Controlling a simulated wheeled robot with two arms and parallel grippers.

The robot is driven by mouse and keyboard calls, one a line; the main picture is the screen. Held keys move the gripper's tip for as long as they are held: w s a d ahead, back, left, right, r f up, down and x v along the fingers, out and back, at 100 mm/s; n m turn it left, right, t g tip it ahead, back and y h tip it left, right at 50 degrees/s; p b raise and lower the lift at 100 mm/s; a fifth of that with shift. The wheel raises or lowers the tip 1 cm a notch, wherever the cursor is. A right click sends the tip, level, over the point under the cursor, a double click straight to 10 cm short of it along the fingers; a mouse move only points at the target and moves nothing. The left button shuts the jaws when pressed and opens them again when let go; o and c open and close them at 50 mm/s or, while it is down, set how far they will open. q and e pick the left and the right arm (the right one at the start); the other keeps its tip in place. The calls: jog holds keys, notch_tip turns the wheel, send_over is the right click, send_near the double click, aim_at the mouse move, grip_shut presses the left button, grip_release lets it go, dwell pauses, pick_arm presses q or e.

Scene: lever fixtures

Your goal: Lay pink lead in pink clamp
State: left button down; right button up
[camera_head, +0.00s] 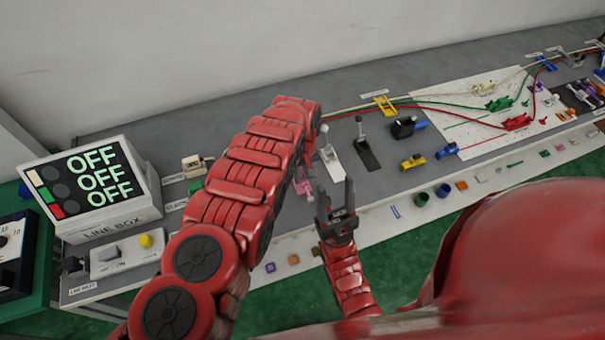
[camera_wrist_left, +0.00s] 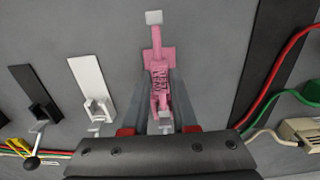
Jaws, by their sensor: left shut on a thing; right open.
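In the left wrist view a pink piece with a ribbed middle (camera_wrist_left: 159,76) lies between the fingers of my left gripper (camera_wrist_left: 162,104), which is shut on it. A wider pink part (camera_wrist_left: 167,54) and a pale block (camera_wrist_left: 154,17) are at its far end. I cannot tell where lead ends and clamp begins. In the head view, pink (camera_head: 304,186) shows between my two arms; my left gripper is hidden behind its own red arm. My right gripper (camera_head: 335,194) is open and empty, just right of the pink.
White (camera_head: 332,162) and black (camera_head: 367,155) lever fixtures stand close by, right of the pink in the head view. A line box (camera_head: 107,190) reads OFF on the left. Small parts line the front edge.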

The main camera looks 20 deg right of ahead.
pick_arm(q)
jog(key=shift+f, duration=0.35)
jog(key=shift+f+b, duration=0.5)
jog(key=c, duration=0.6)
grip_release()
jog(key=shift+o, duration=0.2)
jog(key=o, duration=0.4)
jog(key=shift+r, duration=0.1)
